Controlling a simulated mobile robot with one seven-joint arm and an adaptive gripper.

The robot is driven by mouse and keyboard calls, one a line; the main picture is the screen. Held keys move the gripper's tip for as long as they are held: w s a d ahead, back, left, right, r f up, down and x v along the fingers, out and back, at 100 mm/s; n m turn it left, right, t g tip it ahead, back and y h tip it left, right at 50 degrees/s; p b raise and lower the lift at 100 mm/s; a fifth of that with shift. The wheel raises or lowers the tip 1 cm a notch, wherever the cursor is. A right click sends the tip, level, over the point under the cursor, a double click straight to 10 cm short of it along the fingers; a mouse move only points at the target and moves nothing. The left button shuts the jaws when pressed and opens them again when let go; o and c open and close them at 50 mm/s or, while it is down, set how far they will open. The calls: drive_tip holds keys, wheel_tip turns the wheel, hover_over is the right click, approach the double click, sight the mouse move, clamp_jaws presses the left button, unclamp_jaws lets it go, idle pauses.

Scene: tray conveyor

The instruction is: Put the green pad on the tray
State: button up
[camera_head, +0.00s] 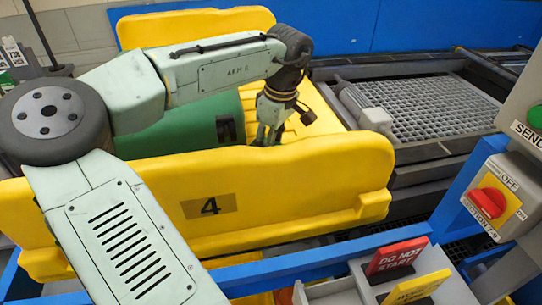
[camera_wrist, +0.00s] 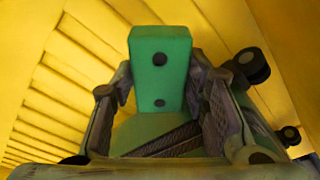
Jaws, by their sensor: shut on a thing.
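The yellow tray (camera_head: 290,185), marked 4, stands at the centre of the head view. Its ribbed floor (camera_wrist: 70,75) fills much of the wrist view. My gripper (camera_head: 266,138) points down inside the tray, its tips partly hidden behind the near wall. In the wrist view my gripper (camera_wrist: 165,110) is shut on the green pad (camera_wrist: 160,60), a block with two dark round spots on its face. The pad's lower part is partly hidden by the fingers. I cannot tell whether the pad touches the tray floor.
A large green rounded body (camera_head: 180,132) lies in the tray left of my gripper, partly behind my arm. A grey grated conveyor (camera_head: 435,105) is at right. A red switch (camera_head: 488,202) and DO NOT START sign (camera_head: 397,257) stand at lower right. A blue rail (camera_head: 270,272) runs in front.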

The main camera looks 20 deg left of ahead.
drive_tip(key=shift+f+p, duration=0.35)
drive_tip(key=shift+f, duration=2.25)
drive_tip(key=shift+f, duration=0.2)
drive_tip(key=o, duration=1.2)
drive_tip(key=shift+r, duration=0.1)
drive_tip(key=r, duration=0.4)
drive_tip(key=d+r+b, duration=0.1)
drive_tip(key=r, duration=0.3)
drive_tip(key=r+b, duration=0.1)
drive_tip(key=r, duration=0.3)
drive_tip(key=shift+s+d, duration=0.1)
drive_tip(key=shift+d, duration=0.3)
